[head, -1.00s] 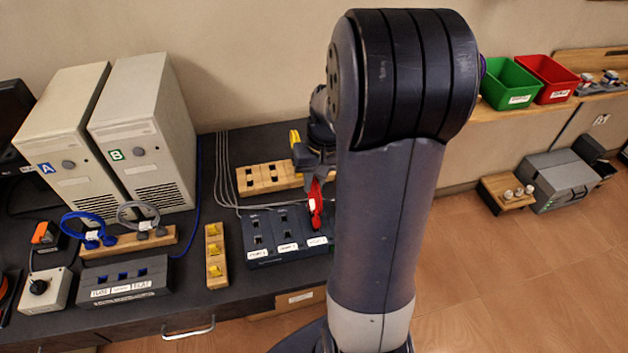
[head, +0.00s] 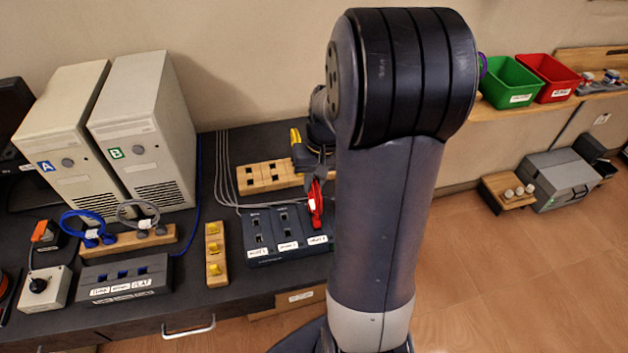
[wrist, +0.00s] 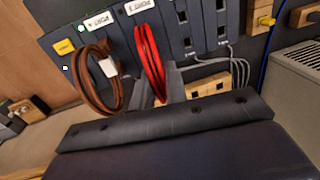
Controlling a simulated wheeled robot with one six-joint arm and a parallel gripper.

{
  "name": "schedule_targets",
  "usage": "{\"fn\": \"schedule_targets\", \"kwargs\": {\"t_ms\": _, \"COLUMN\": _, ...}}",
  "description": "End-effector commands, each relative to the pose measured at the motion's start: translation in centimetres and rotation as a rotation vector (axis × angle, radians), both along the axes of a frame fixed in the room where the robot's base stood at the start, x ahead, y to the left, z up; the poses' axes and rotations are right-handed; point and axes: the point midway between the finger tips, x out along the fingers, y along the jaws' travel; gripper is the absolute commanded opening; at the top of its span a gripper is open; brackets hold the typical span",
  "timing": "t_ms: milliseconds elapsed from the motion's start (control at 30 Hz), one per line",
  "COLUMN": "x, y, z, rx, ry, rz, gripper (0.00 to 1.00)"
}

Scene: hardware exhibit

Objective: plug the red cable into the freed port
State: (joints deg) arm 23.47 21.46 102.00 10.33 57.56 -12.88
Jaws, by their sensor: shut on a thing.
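The red cable (head: 316,205) is a looped bundle with a white tag, hanging at the right of the dark port panel (head: 262,255). In the wrist view, the red cable (wrist: 150,62) is between the two fingers of my gripper (wrist: 160,88), which is shut on it. The loop is in front of the panel (wrist: 205,60), below the label that seems to read PORT 3. I cannot tell whether its plug is in a port. A brown cable (wrist: 97,85) with a white tag hangs beside it. Dark open sockets show on the neighbouring columns. My arm hides the panel's right end in the head view.
Grey wires run behind the panel. A wooden socket block (head: 268,178) stands behind it, and a wooden strip with yellow plugs (head: 214,250) to its left. Two computer towers (head: 150,130), a blue cable (head: 85,225) and a grey socket box (head: 125,280) are farther left.

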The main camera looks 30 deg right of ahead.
Motion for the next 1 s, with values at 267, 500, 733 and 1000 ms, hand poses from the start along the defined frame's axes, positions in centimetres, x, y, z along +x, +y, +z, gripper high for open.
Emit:
{"fn": "schedule_targets", "kwargs": {"t_ms": 267, "x": -0.01, "y": -0.01, "z": -0.13, "rx": 0.000, "ry": 0.000, "rz": 0.000, "gripper": 0.00}}
{"fn": "schedule_targets", "kwargs": {"t_ms": 500, "x": -0.03, "y": -0.02, "z": -0.51, "rx": 0.000, "ry": 0.000, "rz": 0.000, "gripper": 0.00}}
{"fn": "schedule_targets", "kwargs": {"t_ms": 733, "x": -0.03, "y": -0.03, "z": -0.62, "rx": 0.000, "ry": 0.000, "rz": 0.000, "gripper": 0.00}}
{"fn": "schedule_targets", "kwargs": {"t_ms": 1000, "x": -0.03, "y": -0.03, "z": -0.61, "rx": 0.000, "ry": 0.000, "rz": 0.000, "gripper": 0.00}}
